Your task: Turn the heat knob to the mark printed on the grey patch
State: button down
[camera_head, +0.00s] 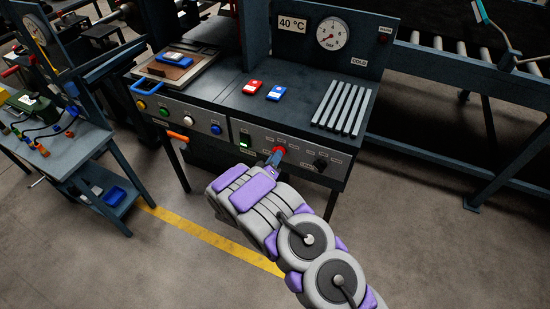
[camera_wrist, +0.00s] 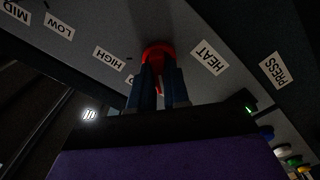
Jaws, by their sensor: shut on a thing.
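The heat knob (camera_head: 280,150) is red and sits on the grey front panel of the press bench. It also shows as a red shape (camera_wrist: 157,49) beside the HEAT label (camera_wrist: 209,57) in the wrist view. My gripper (camera_head: 274,157) is at the knob, and its two blue fingers (camera_wrist: 158,85) are shut on it. The fingers hide much of the knob, so I cannot read its pointer. Labels HIGH (camera_wrist: 109,58), LOW (camera_wrist: 59,26) and MID (camera_wrist: 15,11) show on the panel. I cannot make out the grey patch with its mark.
A black knob (camera_head: 320,164) is right of the heat knob, and a lit green switch (camera_head: 245,140) is left of it. An orange handle (camera_head: 179,136) juts out further left. A 40 °C sign (camera_head: 292,24) and a dial gauge (camera_head: 331,33) are on the back panel.

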jog(key=shift+s+p, duration=0.1)
jog(key=shift+p, duration=0.3)
jog(key=m+p, duration=0.8)
jog(key=m, duration=0.1)
jog(key=shift+d, duration=0.1)
jog(key=shift+f+m, duration=0.1)
jog(key=shift+m, duration=0.3)
jog(key=c, duration=1.2)
grip_release()
jog(key=shift+o, duration=0.5)
